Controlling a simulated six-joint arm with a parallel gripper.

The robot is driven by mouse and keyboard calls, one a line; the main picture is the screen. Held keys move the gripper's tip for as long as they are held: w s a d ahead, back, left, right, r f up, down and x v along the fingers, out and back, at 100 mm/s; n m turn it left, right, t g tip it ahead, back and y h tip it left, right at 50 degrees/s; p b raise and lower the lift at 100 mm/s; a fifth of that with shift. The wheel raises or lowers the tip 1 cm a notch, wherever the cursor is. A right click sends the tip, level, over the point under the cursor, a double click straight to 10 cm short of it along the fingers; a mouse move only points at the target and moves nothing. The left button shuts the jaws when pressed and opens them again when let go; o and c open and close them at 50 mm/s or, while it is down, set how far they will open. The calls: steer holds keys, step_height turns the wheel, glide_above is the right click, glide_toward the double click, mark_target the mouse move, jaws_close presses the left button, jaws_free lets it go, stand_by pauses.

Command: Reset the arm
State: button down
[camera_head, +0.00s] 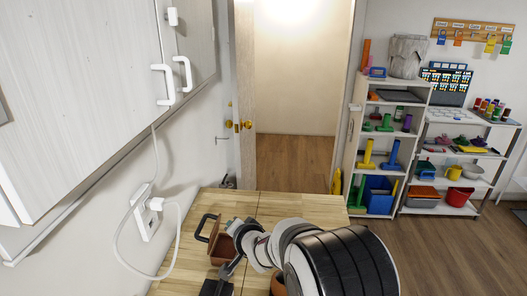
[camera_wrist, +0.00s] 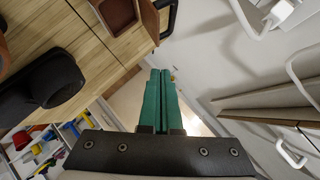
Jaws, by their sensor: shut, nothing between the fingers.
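My gripper (camera_wrist: 160,73) shows in the wrist view with its two green fingers side by side and touching, nothing held between them. It is clear of the objects in that view. In the head view my arm stretches over the wooden counter (camera_head: 185,262), and its links hide part of the counter; the fingers are hard to make out there.
A white plug and cable (camera_head: 157,204) hang on the left wall below the cabinet (camera_head: 75,95). A shelf (camera_head: 354,150) stands at the right.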

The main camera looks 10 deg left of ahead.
steer(key=s+d+r+m+g+h, duration=0.1)
steer(key=s+d+r+g+h, duration=0.15)
steer(key=s+d, duration=0.6)
steer(key=s+d+r+g+h, duration=0.1)
steer(key=s+d+g+h, duration=0.15)
steer(key=s+d, duration=0.65)
steer(key=s+d+g, duration=0.1)
steer(key=s+g, duration=0.1)
steer(key=s, duration=0.9)
steer(key=s+d+g+y, duration=0.1)
steer(key=s+g, duration=0.2)
steer(key=s, duration=0.8)
steer(key=shift+s+d+n, duration=0.2)
steer(key=shift+d+n, duration=0.1)
steer(key=shift+d, duration=0.05)
